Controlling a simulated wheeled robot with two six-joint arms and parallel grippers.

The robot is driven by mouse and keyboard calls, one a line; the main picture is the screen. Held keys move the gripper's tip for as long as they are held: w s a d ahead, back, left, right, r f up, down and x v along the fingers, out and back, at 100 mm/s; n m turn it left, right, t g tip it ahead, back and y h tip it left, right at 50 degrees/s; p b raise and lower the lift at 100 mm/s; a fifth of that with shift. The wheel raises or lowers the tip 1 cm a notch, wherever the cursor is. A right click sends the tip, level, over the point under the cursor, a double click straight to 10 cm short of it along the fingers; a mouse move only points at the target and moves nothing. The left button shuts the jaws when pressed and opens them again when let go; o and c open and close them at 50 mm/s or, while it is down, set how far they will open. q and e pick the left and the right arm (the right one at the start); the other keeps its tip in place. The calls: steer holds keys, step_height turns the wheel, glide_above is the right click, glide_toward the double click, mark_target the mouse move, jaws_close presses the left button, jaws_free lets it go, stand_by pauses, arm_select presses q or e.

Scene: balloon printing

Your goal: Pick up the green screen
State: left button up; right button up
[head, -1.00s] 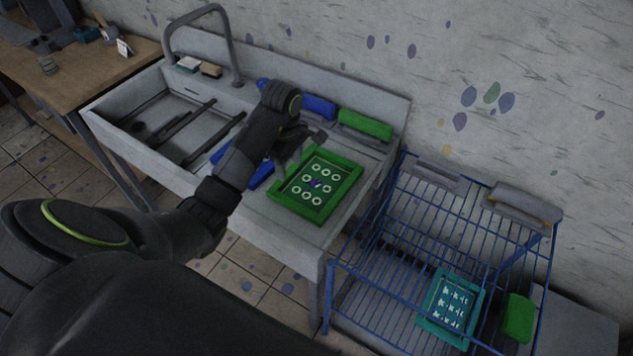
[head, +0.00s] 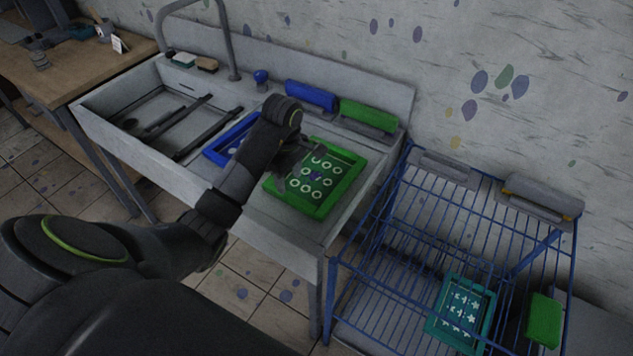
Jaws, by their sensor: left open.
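The green screen (head: 322,206) is a bright green frame with several white rings on its panel. It lies flat on the right part of the sink counter. My left gripper (head: 300,160) is open at the screen's upper left side, over or close to its edge. The arm hides part of that corner, and I cannot tell whether the fingers touch it. My right gripper is not in view.
A blue screen (head: 228,142) lies left of the green one, partly behind my arm. Blue (head: 312,95) and green (head: 368,116) blocks stand at the counter's back. A blue wire rack (head: 400,235) at right holds a teal screen (head: 461,312) and a green block (head: 543,320).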

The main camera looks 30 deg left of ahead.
mark_target(293, 197)
arm_select(q)
steer(key=shift+f+b, duration=1.05)
steer(key=shift+f, duration=0.5)
steer(key=f, duration=0.2)
steer(key=f+p, duration=0.1)
steer(key=shift+w+d+f, duration=0.1)
steer(key=shift+w+f, duration=0.25)
steer(key=shift+f, duration=0.5)
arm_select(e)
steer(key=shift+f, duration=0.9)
arm_select(q)
jaws_close()
